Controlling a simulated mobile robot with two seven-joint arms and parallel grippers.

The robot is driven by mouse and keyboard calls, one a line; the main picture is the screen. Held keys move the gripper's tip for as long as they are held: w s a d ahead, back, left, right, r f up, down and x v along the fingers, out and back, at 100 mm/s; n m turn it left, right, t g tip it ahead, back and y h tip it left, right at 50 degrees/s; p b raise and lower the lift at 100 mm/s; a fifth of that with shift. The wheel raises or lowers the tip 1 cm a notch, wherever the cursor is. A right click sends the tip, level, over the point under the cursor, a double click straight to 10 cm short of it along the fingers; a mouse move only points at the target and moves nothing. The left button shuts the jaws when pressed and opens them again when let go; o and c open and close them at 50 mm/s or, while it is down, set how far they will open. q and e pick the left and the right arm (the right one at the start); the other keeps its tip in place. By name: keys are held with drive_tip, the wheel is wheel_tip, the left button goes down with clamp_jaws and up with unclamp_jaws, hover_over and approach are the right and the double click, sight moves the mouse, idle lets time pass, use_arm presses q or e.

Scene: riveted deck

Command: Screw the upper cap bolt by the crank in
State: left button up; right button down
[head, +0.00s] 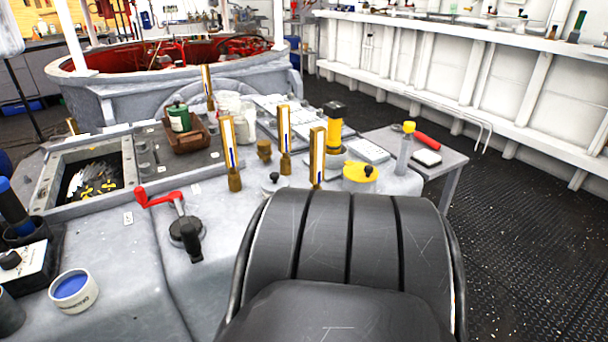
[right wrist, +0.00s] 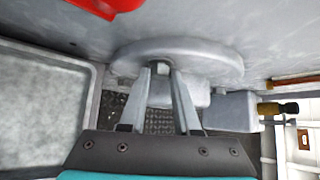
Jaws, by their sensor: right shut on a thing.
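In the head view a red crank (head: 160,198) stands on the grey bench, left of the dark seat. A round black knob with a handle (head: 187,235) sits just below it. I cannot make out a cap bolt beside the crank. In the right wrist view my right gripper (right wrist: 161,68) has its two pale fingers converging at the lower edge of a grey rounded disc (right wrist: 185,48). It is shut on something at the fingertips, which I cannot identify. A red part (right wrist: 110,5) shows at the top left of that view. Neither gripper shows in the head view.
The dark ribbed seat (head: 345,240) fills the lower middle. Several upright brass pieces stand on the bench behind it, near a yellow-lidded pot (head: 358,182). A blue-filled cup (head: 74,290) is at lower left. A small side table (head: 440,165) and open deck floor (head: 520,240) lie right.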

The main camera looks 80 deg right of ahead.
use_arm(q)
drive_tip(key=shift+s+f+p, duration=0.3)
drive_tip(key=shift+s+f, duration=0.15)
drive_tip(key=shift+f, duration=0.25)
use_arm(e)
drive_tip(key=shift+s+d+r+m+t+y, duration=0.1)
drive_tip(key=shift+s+m+t+y, duration=0.1)
drive_tip(key=shift+m+t+y, duration=0.35)
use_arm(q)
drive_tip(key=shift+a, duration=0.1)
use_arm(e)
drive_tip(key=c, duration=0.6)
unclamp_jaws()
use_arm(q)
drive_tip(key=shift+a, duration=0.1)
use_arm(e)
drive_tip(key=shift+r, duration=0.15)
